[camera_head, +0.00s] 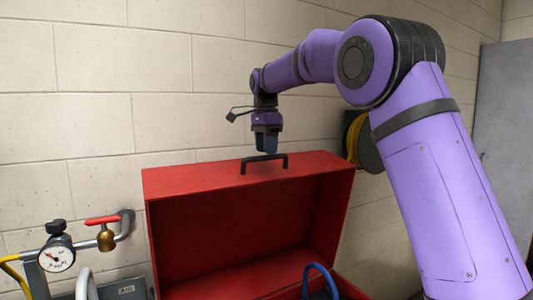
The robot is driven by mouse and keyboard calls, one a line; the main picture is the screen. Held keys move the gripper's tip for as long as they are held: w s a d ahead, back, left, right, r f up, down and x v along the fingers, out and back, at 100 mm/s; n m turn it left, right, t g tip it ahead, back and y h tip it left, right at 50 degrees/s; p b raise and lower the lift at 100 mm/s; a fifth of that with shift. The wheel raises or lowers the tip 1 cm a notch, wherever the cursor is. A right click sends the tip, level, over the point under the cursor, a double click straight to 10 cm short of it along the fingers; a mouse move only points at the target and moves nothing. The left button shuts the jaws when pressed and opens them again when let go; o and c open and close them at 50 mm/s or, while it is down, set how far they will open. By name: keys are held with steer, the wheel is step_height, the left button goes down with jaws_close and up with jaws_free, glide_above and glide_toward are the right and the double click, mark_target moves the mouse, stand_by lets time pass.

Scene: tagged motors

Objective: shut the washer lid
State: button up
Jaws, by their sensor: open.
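The red lid (215,225) stands open, with its inner side facing me. A black handle (264,162) sits at its top edge. My gripper (266,148) points down at the handle, just above or behind it. The fingers look blue-grey, and the gap between them is too small to make out. I cannot tell whether the gripper touches the handle. It holds nothing that I can see. The red box under the lid is mostly cut off by the bottom of the picture, so its inside is hidden. No separate washer shows.
A blue curved handle or hose (322,274) rises at the box opening. A pressure gauge (57,254) and a red-handled valve (104,221) stand to the left. A black and yellow reel (366,143) hangs on the block wall behind. A grey cabinet (505,140) stands at the right.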

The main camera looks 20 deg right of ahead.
steer(key=shift+f, duration=0.95)
jaws_close()
steer(key=shift+s, duration=0.2)
